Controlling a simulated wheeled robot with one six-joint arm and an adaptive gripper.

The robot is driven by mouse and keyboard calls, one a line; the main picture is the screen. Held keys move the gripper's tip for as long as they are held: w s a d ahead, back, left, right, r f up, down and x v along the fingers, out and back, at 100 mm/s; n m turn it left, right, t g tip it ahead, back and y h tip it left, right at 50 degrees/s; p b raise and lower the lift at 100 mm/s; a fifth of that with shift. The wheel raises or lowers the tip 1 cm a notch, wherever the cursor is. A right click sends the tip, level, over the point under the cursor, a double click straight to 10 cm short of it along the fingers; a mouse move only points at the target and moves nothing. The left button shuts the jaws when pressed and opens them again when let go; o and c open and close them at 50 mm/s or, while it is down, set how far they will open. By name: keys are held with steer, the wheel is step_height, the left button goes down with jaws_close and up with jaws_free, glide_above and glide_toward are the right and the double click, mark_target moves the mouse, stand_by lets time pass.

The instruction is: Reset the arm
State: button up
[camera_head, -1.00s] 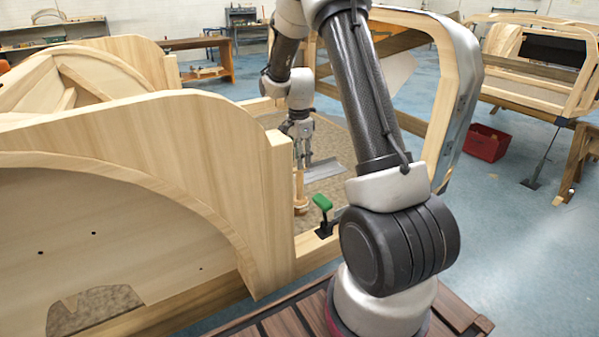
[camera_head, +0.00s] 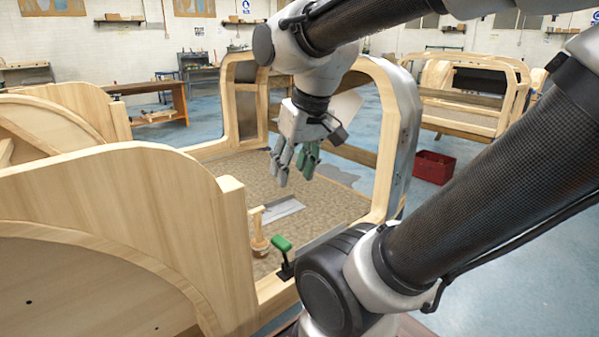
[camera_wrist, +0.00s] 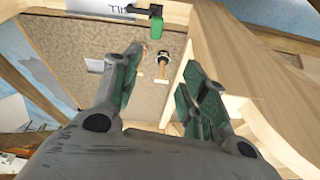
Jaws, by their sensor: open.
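My gripper (camera_head: 295,170) hangs in the air above the floor of the wooden bodyframe, pointing down, in the head view. Its fingers are apart with nothing between them. In the wrist view my gripper (camera_wrist: 160,92) shows two spread fingers with green inner pads. Between and beyond them, well below, a mallet-like wooden tool (camera_wrist: 161,66) is on the speckled floor. The same tool (camera_head: 259,233) stands near the frame's front sill in the head view, apart from my gripper.
A green-handled clamp (camera_head: 282,245) is on the front sill. A tall wooden panel (camera_head: 130,205) stands at left and a curved door frame (camera_head: 400,130) at right. A grey sheet (camera_head: 280,209) lies on the speckled floor (camera_head: 235,172). A red crate (camera_head: 434,167) is farther right.

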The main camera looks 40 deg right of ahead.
steer(key=shift+s+a+f+n, duration=0.1)
steer(key=shift+s+f+n, duration=0.1)
steer(key=shift+s+n, duration=0.75)
steer(key=shift+s+m, duration=0.15)
steer(key=shift+m, duration=0.1)
stand_by(0.4)
